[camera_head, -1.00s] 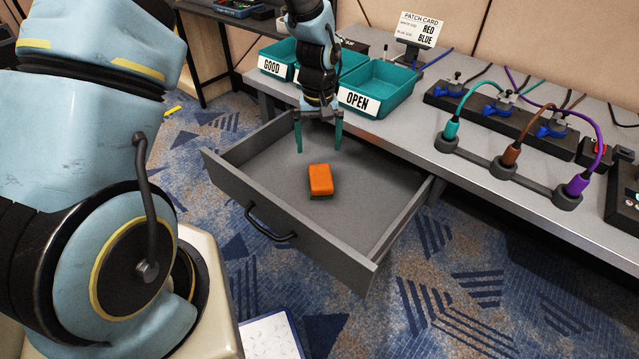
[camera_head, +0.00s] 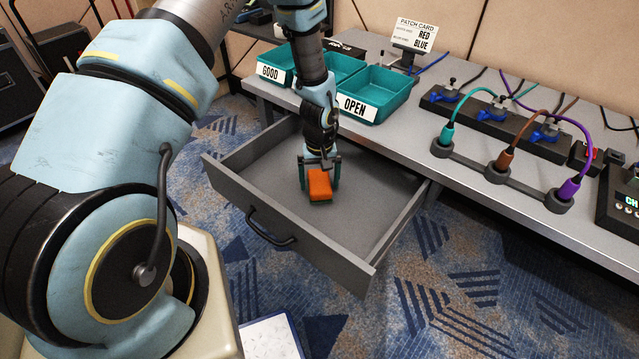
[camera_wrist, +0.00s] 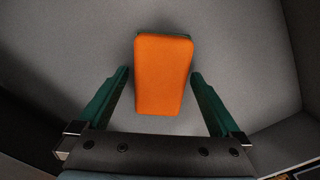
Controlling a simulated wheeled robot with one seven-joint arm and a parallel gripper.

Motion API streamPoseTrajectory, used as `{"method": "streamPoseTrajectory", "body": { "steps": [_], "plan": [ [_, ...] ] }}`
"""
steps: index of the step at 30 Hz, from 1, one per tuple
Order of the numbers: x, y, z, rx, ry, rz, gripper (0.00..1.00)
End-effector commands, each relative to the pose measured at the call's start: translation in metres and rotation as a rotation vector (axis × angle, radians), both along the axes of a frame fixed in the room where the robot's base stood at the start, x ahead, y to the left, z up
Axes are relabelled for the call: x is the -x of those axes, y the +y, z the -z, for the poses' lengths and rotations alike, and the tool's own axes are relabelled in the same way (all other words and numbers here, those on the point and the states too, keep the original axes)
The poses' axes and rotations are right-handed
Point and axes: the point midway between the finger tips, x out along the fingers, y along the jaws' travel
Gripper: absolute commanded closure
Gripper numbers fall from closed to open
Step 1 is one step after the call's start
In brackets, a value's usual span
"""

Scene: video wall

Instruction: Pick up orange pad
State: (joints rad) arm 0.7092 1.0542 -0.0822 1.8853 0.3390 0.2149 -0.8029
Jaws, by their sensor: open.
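The orange pad (camera_head: 319,184) is a small block with an orange top and a dark green underside. It lies in the open grey drawer (camera_head: 375,225). My gripper (camera_head: 320,187) points down into the drawer, with one teal finger on each side of the pad. In the wrist view the pad (camera_wrist: 163,75) lies between and ahead of the open fingers of my gripper (camera_wrist: 160,80). A gap shows on both sides, so the fingers do not grip it. How far the fingertips are above the drawer floor is hard to tell.
The drawer's front panel with a black handle (camera_head: 270,232) and its side walls surround the pad. The grey bench (camera_head: 400,140) above carries teal bins marked GOOD (camera_head: 275,74) and OPEN (camera_head: 382,92). Plugs and cables (camera_head: 505,150) stand at the right.

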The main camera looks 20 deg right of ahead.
Motion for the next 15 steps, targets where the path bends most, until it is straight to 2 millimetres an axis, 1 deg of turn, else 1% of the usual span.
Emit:
{"method": "streamPoseTrajectory", "body": {
  "steps": [7, 15],
  "plan": [
    [0.0000, 0.0001, 0.0019, 0.000, 0.000, 0.000, 0.00],
    [0.0001, 0.0001, 0.0017, 0.000, 0.000, 0.000, 0.30]
  ]
}}
